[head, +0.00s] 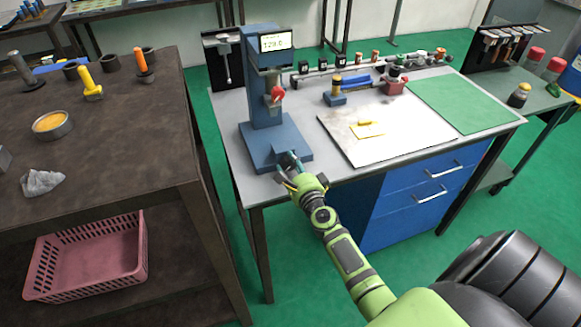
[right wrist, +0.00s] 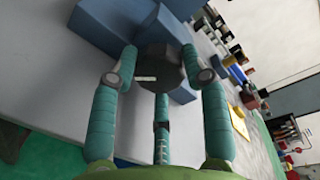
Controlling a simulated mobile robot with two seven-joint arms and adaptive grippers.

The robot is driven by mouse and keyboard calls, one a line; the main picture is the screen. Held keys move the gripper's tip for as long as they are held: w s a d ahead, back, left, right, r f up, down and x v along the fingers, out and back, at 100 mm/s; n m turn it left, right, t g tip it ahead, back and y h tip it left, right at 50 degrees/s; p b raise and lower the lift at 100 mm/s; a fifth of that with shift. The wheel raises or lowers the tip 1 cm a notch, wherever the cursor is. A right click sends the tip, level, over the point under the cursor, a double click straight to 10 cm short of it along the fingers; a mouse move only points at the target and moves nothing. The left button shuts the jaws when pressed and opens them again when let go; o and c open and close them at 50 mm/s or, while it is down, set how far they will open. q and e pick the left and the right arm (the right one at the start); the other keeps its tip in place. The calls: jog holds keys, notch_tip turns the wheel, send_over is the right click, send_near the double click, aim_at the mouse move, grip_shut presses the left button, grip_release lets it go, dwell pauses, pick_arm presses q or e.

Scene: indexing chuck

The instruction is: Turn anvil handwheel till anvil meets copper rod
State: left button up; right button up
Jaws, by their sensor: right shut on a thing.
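A blue bench tester (head: 267,115) with a lit display (head: 274,42) stands at the left end of the grey workbench. A red part (head: 277,94) sits on the front of its column. My right gripper (head: 290,165) is at the front of the tester's base. In the right wrist view the gripper's teal fingers (right wrist: 160,62) are shut on a dark faceted knob (right wrist: 158,72), which appears to be the anvil handwheel. The anvil and the copper rod are too small to make out, so I cannot tell whether they touch. My left gripper is not in view.
A white board (head: 370,140) with yellow pieces and a green mat (head: 465,103) lie to the right of the tester. A rack of small parts (head: 345,70) runs along the back. A dark table (head: 130,120) stands at the left, with a pink basket (head: 85,255) below.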

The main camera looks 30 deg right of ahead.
jog(key=shift+d+r, duration=0.15)
jog(key=shift+d, duration=0.15)
jog(key=o, duration=0.8)
jog(key=shift+o, duration=0.3)
jog(key=shift+s+a, duration=0.15)
jog(key=shift+s, duration=0.05)
jog(key=f+v, duration=0.1)
jog(key=v, duration=1)
jog(key=shift+s+r, duration=0.3)
jog(key=shift+r, duration=0.1)
